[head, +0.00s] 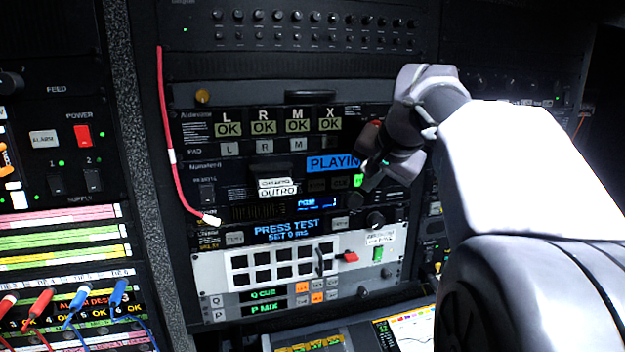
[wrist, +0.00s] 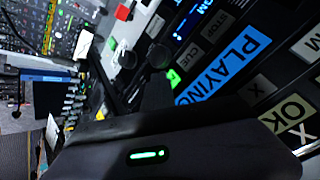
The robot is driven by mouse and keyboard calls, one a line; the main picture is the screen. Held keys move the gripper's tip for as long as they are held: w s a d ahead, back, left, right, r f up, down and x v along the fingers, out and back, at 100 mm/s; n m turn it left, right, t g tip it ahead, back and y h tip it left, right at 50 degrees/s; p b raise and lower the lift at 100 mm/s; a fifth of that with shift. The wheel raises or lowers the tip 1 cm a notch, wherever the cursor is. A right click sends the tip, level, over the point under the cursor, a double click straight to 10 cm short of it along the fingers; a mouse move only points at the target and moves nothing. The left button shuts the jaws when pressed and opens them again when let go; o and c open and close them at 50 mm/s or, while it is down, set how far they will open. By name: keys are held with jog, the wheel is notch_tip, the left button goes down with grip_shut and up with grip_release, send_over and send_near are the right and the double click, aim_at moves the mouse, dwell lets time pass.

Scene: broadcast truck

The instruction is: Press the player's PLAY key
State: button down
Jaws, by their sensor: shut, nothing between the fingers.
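The player (head: 225,170) is a dark rack unit with a blue display reading PLAYING (head: 332,163); my gripper hides the end of that word in the head view. A green-lit key (head: 359,181), apparently PLAY, shows right beside my gripper's tips. In the wrist view the display (wrist: 234,62) is tilted, with the STOP key (wrist: 217,28) and CUE key (wrist: 189,57) beside it. My gripper (head: 368,178) is shut and empty, its tips at the green key. In the wrist view the fingers (wrist: 155,95) cover the key's place. Whether they touch it I cannot tell.
Above the player is a panel with several OK displays (head: 263,128). Below it are a PRESS TEST display (head: 286,230), a black knob (head: 375,219) and a red lever (head: 350,257). A red cable (head: 168,130) hangs at the left.

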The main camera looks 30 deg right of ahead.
jog(key=shift+s, duration=0.15)
jog(key=shift+s+a+b, duration=0.15)
jog(key=shift+s+b, duration=0.2)
jog(key=shift+s, duration=0.25)
jog(key=shift+s+a+b, duration=0.2)
jog(key=shift+s+b, duration=0.1)
jog(key=shift+s, duration=0.5)
jog(key=shift+s+a+b, duration=0.2)
jog(key=shift+s+b, duration=0.1)
jog(key=shift+s, duration=0.5)
jog(key=shift+s+a+b, duration=0.2)
jog(key=shift+s+b, duration=0.1)
jog(key=shift+s, duration=0.5)
